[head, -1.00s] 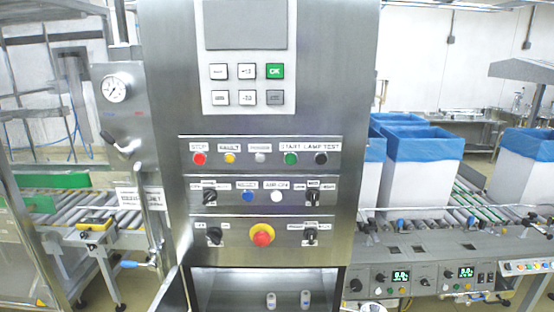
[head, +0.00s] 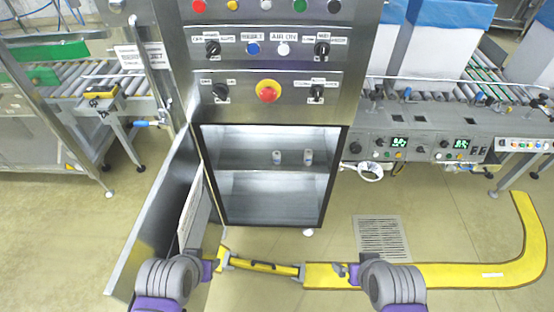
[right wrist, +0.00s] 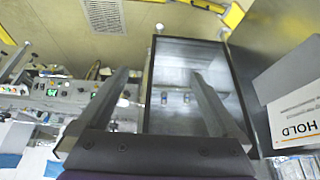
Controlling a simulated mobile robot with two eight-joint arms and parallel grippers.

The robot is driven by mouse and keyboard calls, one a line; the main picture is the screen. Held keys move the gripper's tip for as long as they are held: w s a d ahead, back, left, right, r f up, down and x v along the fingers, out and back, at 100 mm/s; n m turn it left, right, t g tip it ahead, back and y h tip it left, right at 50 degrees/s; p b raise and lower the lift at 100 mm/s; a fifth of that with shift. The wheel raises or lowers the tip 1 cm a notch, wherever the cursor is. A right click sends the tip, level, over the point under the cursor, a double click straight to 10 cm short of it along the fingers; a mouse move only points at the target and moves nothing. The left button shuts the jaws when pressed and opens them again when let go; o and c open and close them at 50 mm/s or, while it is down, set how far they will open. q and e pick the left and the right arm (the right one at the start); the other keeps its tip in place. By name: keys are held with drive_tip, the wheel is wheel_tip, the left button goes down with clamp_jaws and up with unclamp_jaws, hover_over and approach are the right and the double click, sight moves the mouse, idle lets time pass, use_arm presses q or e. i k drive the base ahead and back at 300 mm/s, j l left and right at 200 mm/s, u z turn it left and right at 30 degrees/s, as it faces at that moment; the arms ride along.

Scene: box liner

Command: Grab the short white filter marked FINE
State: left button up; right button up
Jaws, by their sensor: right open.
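Two small whitish cylinders, a left one (head: 276,157) and a right one (head: 308,157), stand apart on the upper shelf of the open cabinet (head: 270,222). They look like filters, but their markings are too small to read, and I cannot tell which is FINE. They also show small in the right wrist view (right wrist: 164,98), between my fingers. My right gripper (head: 340,271) is in front of and below the cabinet, apart from both; the right wrist view shows its fingers (right wrist: 160,85) spread and empty. My left gripper (head: 215,264) is near the open door; its fingers are unclear.
The cabinet door (head: 160,215) swings out to the left. An emergency stop (head: 268,88) and knobs sit above the opening. Roller conveyors (head: 75,80) stand on both sides. The lower shelf looks empty.

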sight(276, 155)
drive_tip(key=i+l, duration=0.15)
drive_tip(key=l, duration=0.15)
drive_tip(key=i+l+u, duration=0.15)
drive_tip(key=l, duration=0.15)
drive_tip(key=i+l, duration=0.1)
drive_tip(key=l, duration=0.2)
drive_tip(key=i+l+u, duration=0.1)
drive_tip(key=l, duration=0.2)
drive_tip(key=u, duration=1.85)
drive_tip(key=l, duration=0.1)
